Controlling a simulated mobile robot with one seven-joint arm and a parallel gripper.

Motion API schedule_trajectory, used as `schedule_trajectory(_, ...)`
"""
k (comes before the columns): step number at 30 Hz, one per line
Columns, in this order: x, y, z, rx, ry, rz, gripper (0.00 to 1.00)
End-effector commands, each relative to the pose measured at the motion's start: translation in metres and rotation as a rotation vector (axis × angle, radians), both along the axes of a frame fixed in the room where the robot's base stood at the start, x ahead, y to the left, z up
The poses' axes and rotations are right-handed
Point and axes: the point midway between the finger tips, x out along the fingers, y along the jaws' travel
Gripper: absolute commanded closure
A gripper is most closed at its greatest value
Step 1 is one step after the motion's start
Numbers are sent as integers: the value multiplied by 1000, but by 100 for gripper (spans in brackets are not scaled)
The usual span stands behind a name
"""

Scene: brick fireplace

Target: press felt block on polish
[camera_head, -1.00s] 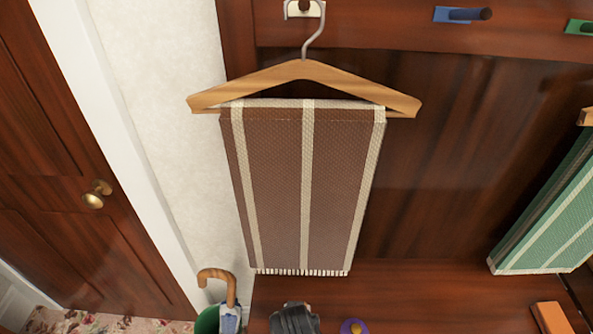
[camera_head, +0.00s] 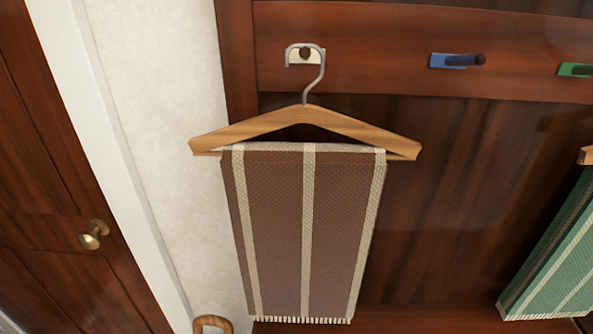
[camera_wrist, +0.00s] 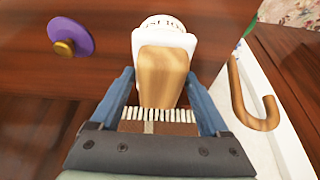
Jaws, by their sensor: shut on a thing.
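In the wrist view my gripper (camera_wrist: 165,100) is shut on the felt block. The felt block has a tan wooden body (camera_wrist: 162,72) with white felt (camera_wrist: 164,38) showing along its far edge. A white round polish tin (camera_wrist: 166,22) with dark lettering shows just beyond the felt, partly hidden by the block. I cannot tell whether felt and tin touch. The gripper and block are not in the head view.
A brown striped scarf (camera_head: 275,220) hangs on a wooden hanger (camera_head: 255,127) from a hook (camera_head: 305,53). Its fringe shows between my fingers in the wrist view (camera_wrist: 160,114). A purple disc with a knob (camera_wrist: 68,36) and a cane handle (camera_wrist: 258,112) flank the block.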

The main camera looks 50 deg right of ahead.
Motion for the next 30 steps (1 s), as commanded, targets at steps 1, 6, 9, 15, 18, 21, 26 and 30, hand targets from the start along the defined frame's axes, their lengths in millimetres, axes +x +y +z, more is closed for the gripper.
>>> schedule_trajectory(1, 0, 0, -1, 0, 0, 0, 65)
schedule_trajectory(6, 0, 0, -3, 0, 0, 0, 65)
schedule_trajectory(9, 0, 0, -4, 0, 0, 0, 65)
schedule_trajectory(15, 0, 0, -7, 0, 0, 0, 65)
schedule_trajectory(18, 0, 0, -8, 0, 0, 0, 65)
schedule_trajectory(21, 0, 0, -9, 0, 0, 0, 65)
schedule_trajectory(26, 0, 0, -9, 0, 0, 0, 65)
schedule_trajectory(30, 0, 0, -8, 0, 0, 0, 65)
